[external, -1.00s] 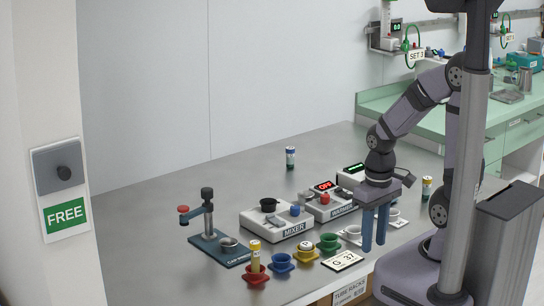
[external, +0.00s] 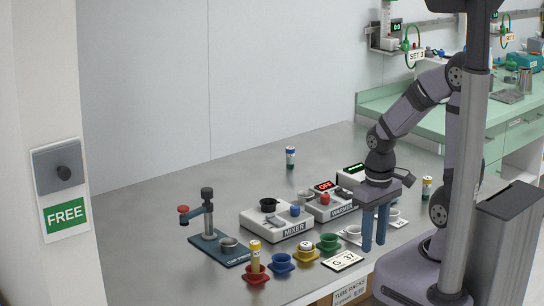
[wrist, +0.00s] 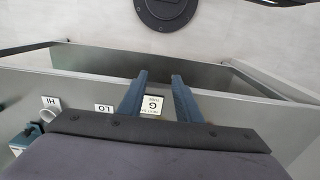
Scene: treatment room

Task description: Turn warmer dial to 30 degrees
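The warmer (external: 336,205) is a pale box on the steel bench in the external view, with a red "OFF" display (external: 325,186) and a red knob (external: 325,198) on top. Its right part is partly hidden behind my arm. My gripper (external: 374,246) hangs to the right and in front of the warmer, apart from it, with fingers pointing down. In the wrist view the two blue fingers (wrist: 160,82) are spread with a gap and nothing between them.
The mixer (external: 277,222) stands left of the warmer. A cap opener (external: 208,222) and coloured cups, one red (external: 256,273), sit along the front. A "G 37" card (external: 343,261) lies near the edge.

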